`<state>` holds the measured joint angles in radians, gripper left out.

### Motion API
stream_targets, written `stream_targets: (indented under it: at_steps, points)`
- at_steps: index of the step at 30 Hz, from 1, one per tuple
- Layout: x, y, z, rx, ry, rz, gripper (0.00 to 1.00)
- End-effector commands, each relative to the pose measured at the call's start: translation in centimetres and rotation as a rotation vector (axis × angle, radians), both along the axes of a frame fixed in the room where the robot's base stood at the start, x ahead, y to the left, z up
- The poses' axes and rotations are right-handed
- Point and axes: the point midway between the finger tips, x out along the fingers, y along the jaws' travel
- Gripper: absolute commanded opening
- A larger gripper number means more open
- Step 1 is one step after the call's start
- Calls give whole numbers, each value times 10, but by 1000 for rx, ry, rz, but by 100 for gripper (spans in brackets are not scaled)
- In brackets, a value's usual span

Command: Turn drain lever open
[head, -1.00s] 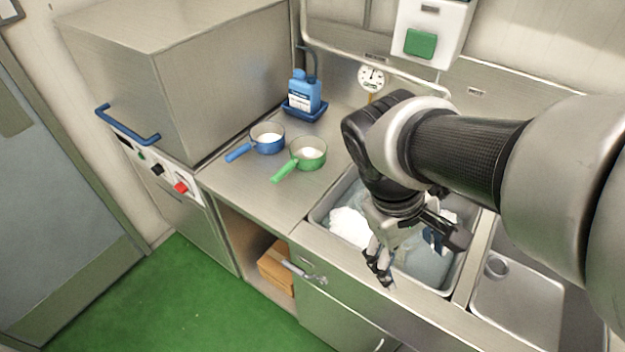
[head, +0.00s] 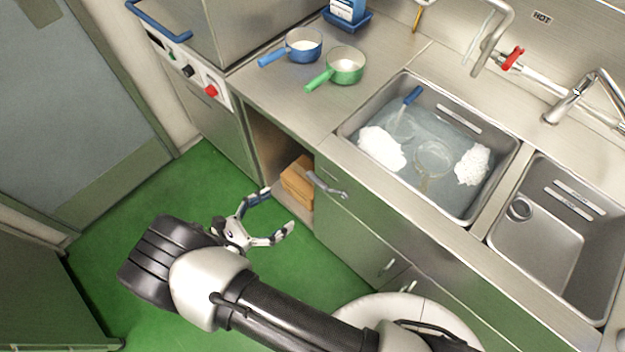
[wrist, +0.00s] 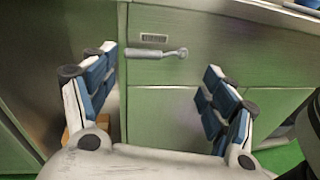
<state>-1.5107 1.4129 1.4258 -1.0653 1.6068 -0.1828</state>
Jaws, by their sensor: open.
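The drain lever (head: 327,186) is a grey metal handle on the front of the green-grey cabinet, below the water-filled sink basin. In the wrist view the lever (wrist: 157,53) lies about horizontal under a small label plate (wrist: 153,38), with a rounded knob at its right end. My gripper (head: 278,212) is open and empty, in front of the cabinet and to the left of the lever in the head view. In the wrist view its fingers (wrist: 160,65) are spread to either side of the lever, apart from it. The lever shows unobstructed.
The left basin (head: 425,150) holds water, white foam and a blue-handled item. An empty basin (head: 565,225) is to its right. A cardboard box (head: 298,182) sits in the open bay left of the lever. Blue and green pans stand on the counter. Green floor (head: 190,190) is clear.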

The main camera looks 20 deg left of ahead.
Motion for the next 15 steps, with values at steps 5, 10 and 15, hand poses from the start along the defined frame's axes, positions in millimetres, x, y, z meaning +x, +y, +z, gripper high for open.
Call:
stream_targets:
  at_steps: [5,10,15]
  points:
    - [-29,11,-39,-103,-50,156,78]
    - [-32,11,-47,-125,-63,194,78]
    - [-10,2,-46,-127,-63,189,78]
